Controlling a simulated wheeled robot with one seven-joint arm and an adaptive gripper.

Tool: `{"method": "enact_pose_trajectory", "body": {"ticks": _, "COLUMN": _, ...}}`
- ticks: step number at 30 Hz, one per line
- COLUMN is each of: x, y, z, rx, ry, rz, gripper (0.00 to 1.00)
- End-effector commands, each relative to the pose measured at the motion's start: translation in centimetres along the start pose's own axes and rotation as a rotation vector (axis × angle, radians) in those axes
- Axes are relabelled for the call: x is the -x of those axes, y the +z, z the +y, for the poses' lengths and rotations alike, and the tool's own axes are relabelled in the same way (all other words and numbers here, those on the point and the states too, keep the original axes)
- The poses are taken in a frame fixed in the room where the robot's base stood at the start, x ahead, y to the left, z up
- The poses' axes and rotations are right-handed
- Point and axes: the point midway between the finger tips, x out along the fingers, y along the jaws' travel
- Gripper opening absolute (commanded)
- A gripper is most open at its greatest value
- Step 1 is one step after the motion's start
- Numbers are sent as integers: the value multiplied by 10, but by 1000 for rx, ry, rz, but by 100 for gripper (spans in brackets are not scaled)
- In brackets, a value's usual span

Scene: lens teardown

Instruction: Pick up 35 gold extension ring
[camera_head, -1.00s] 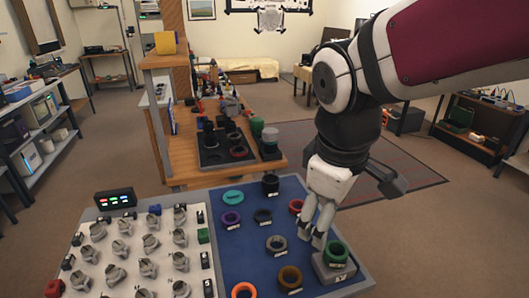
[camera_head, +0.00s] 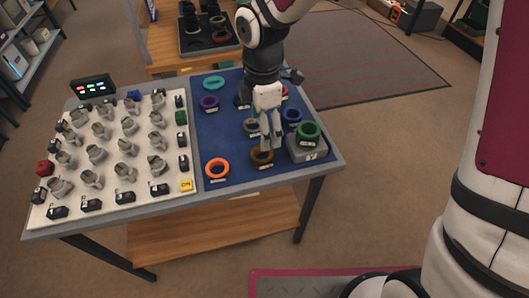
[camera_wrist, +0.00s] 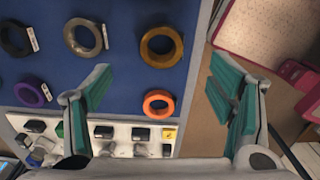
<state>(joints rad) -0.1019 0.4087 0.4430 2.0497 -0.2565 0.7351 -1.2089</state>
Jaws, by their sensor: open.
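The gold extension ring (camera_head: 254,159) is a brownish-gold ring lying flat near the front edge of the blue mat (camera_head: 233,140), with a small label at its front. In the wrist view the gold ring (camera_wrist: 145,48) lies flat, toward the top middle, ahead of and between my fingers. My gripper (camera_head: 271,146) points down just above and behind the ring, its tips overlapping the ring's back in the head view. In the wrist view my gripper (camera_wrist: 160,75) has its teal-padded fingers wide apart and holds nothing.
An orange ring (camera_head: 208,170) lies left of the gold one. A grey ring (camera_wrist: 72,44) lies beside it in the wrist view. A green ring (camera_head: 308,141) sits on a grey block (camera_head: 307,154) at right. A white panel (camera_head: 142,181) with several fittings fills the table's left side.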

Motion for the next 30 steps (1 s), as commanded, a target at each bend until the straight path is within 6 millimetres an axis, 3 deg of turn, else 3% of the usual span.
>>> {"method": "enact_pose_trajectory", "body": {"ticks": 6, "x": -39, "y": -1, "z": 0, "rx": 0, "ry": -2, "rz": 0, "gripper": 76}}
{"method": "enact_pose_trajectory", "body": {"ticks": 14, "x": -56, "y": -1, "z": -2, "rx": -2, "ry": -2, "rz": -1, "gripper": 76}}
{"method": "enact_pose_trajectory", "body": {"ticks": 21, "x": -90, "y": -4, "z": -4, "rx": -1, "ry": -4, "rz": 0, "gripper": 76}}
{"method": "enact_pose_trajectory", "body": {"ticks": 30, "x": -102, "y": -4, "z": -4, "rx": -2, "ry": 0, "rz": 0, "gripper": 76}}
